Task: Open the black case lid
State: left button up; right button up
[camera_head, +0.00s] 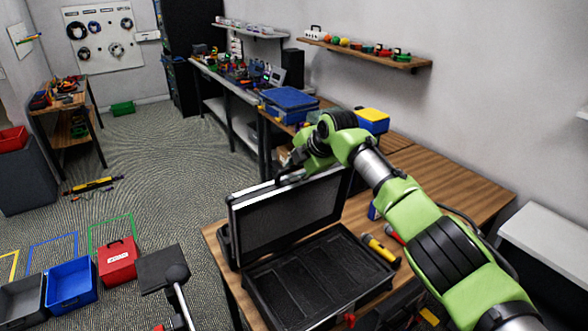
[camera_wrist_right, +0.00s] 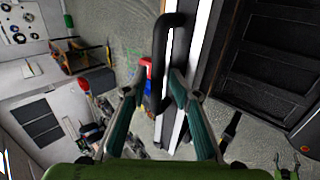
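The black case (camera_head: 310,280) sits on the wooden table with its lid (camera_head: 285,215) standing raised, tilted back. Its compartmented inside shows and looks empty. My right gripper (camera_head: 287,174) is at the top edge of the lid. In the right wrist view, the teal fingers of my right gripper (camera_wrist_right: 157,88) are apart, with the lid's pale edge (camera_wrist_right: 192,60) and the black handle (camera_wrist_right: 163,62) near the right finger. A gap shows beside the left finger. Whether the right finger touches the lid cannot be told. My left gripper is not in view.
A yellow-handled tool (camera_head: 380,248) lies right of the case. Blue cases (camera_head: 290,98) and a yellow-and-blue box (camera_head: 372,120) stand farther back on the table (camera_head: 450,185). A red bin (camera_head: 118,262) and a blue bin (camera_head: 72,283) stand on the floor at left.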

jog(key=shift+s+d+r, duration=0.2)
jog(key=shift+r, duration=0.3)
jog(key=v, duration=1.1)
jog(key=shift+f, duration=0.2)
